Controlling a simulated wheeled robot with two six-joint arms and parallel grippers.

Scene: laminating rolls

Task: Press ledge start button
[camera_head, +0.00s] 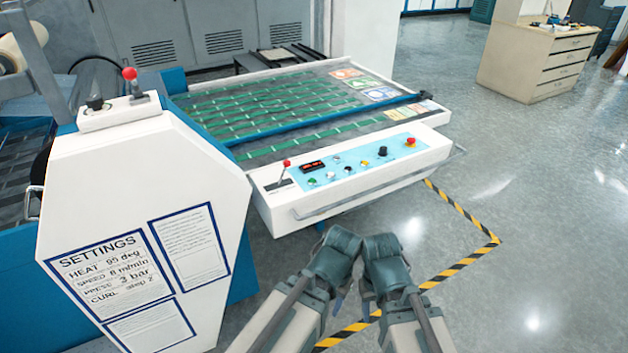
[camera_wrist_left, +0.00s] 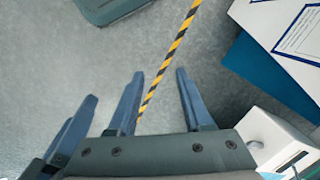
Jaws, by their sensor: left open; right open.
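The ledge control panel (camera_head: 357,160) is light blue on the white front ledge of the laminator. A green button (camera_head: 312,181) sits at its front left; I cannot read the labels, so which button is start is unclear. My left gripper (camera_head: 337,262) and right gripper (camera_head: 385,265) are side by side in front of the ledge, apart from the panel. Their fingers are mostly hidden in the head view. In the left wrist view, the left gripper (camera_wrist_left: 160,85) has spread fingers with only floor between them. The right gripper looks empty.
A red-knobbed lever (camera_head: 286,163), a black knob (camera_head: 382,152) and a red mushroom button (camera_head: 410,142) are also on the ledge. A metal rail (camera_head: 375,191) runs along its front. A white settings cabinet (camera_head: 140,205) stands at left. Floor is open at right.

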